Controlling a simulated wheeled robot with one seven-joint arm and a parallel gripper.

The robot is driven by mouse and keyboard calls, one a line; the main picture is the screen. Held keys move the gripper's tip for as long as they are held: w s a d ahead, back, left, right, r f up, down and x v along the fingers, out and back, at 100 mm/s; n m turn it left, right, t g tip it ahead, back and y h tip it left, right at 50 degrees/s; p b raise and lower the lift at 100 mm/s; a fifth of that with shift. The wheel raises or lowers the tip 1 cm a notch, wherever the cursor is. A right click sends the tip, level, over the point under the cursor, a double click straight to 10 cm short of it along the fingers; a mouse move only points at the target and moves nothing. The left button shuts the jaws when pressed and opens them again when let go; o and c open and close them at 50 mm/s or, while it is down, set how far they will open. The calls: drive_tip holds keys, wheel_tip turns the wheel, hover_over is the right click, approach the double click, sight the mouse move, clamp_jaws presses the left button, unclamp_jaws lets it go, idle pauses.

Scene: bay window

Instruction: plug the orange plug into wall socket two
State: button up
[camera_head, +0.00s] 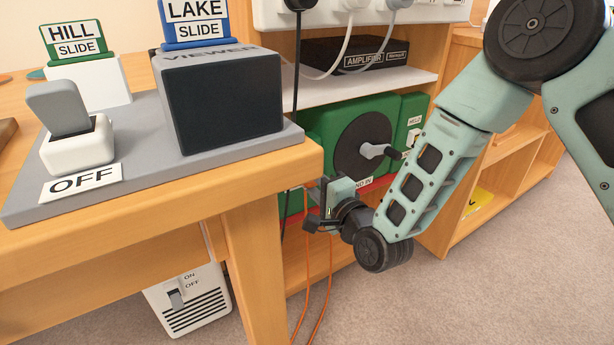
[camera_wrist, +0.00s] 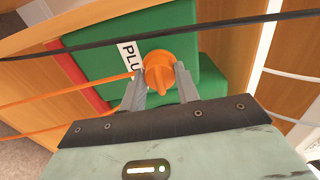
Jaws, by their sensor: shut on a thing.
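The orange plug (camera_wrist: 158,70) sits between the two grey fingertips of my gripper (camera_wrist: 160,90) in the wrist view. My gripper is shut on it. In the head view my gripper (camera_head: 322,212) is low, just right of the desk corner, in front of the shelf unit; the plug itself is hard to make out there. Its orange cord (camera_head: 318,300) hangs down to the floor. The white socket strip (camera_head: 425,12) is at the top, well above my gripper and cut by the picture's edge. Socket two cannot be picked out.
The green machine with a crank (camera_head: 322,125) stands behind my gripper. The black amplifier (camera_head: 372,55) sits on the shelf above. Dark and white cords hang from the strip. The desk (camera_head: 190,205) with the viewer box (camera_head: 222,100) is left. Carpet (camera_head: 500,280) is open at right.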

sight(316, 185)
drive_tip(key=shift+s+d, duration=0.2)
drive_tip(key=shift+s, duration=0.05)
drive_tip(key=shift+v, duration=1.2)
